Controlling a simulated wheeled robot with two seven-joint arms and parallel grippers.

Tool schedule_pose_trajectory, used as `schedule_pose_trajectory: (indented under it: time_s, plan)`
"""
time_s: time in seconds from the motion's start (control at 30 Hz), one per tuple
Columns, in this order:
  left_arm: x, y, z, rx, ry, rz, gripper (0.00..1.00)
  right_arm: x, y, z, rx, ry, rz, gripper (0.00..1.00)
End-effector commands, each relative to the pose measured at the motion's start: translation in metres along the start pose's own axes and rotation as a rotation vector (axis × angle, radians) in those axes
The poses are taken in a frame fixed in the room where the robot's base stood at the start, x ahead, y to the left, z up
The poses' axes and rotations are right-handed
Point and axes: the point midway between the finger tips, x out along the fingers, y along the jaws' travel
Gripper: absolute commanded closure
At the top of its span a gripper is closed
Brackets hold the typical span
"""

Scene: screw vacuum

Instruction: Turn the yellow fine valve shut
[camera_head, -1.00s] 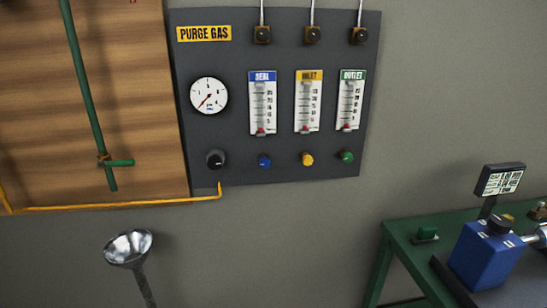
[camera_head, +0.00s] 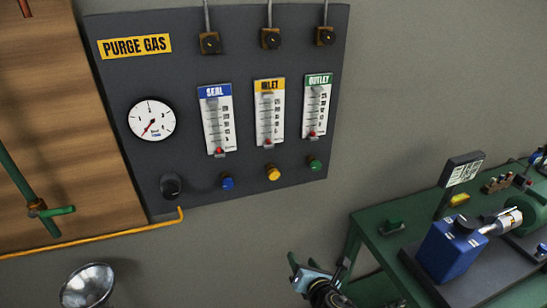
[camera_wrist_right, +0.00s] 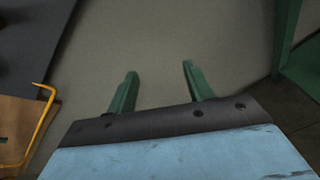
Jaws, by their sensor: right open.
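The yellow fine valve (camera_head: 272,173) is a small round knob on the dark purge gas panel (camera_head: 240,50), below the INLET flowmeter (camera_head: 269,112). A blue knob (camera_head: 227,182) is to its left and a green knob (camera_head: 314,164) to its right. My right gripper (camera_head: 300,264) is low in the head view, below the panel and well apart from the yellow valve. In the right wrist view its two green fingers (camera_wrist_right: 158,80) are spread, with only grey wall or floor between them. My left gripper is not in view.
A green bench (camera_head: 385,236) with a blue pump-like box (camera_head: 450,250) stands at the right. A shiny metal funnel (camera_head: 88,286) is at the lower left. A yellow pipe (camera_head: 100,236) runs left from the panel's lower corner. Clear grey wall lies below the panel.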

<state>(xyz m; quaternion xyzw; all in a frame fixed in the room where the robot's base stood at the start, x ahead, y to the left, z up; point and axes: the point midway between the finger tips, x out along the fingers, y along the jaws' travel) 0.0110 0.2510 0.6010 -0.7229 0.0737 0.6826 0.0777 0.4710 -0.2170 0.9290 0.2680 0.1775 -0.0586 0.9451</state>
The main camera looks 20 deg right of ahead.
Motion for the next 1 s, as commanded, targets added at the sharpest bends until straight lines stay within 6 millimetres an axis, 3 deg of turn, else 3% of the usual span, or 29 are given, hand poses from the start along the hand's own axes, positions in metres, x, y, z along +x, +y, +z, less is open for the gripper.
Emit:
schedule_pose_trajectory:
  time_s: [0.03, 0.1, 0.2, 0.3, 0.47, 1.0]
  plan:
    - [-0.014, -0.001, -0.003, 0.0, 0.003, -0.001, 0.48, -0.007, 0.035, 0.042, -0.139, -0.075, 0.055, 0.48]
    - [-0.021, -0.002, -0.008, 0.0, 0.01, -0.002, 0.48, -0.017, 0.07, 0.081, -0.314, -0.172, 0.102, 0.48]
    - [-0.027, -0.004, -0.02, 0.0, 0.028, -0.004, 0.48, -0.031, 0.103, 0.119, -0.485, -0.279, 0.132, 0.48]
    - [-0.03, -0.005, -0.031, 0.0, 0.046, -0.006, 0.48, -0.038, 0.12, 0.138, -0.577, -0.339, 0.142, 0.48]
    - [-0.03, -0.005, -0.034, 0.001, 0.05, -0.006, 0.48, -0.029, 0.128, 0.147, -0.61, -0.362, 0.143, 0.48]
    - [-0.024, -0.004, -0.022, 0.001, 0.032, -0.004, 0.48, 0.064, 0.15, 0.174, -0.603, -0.358, 0.143, 0.48]
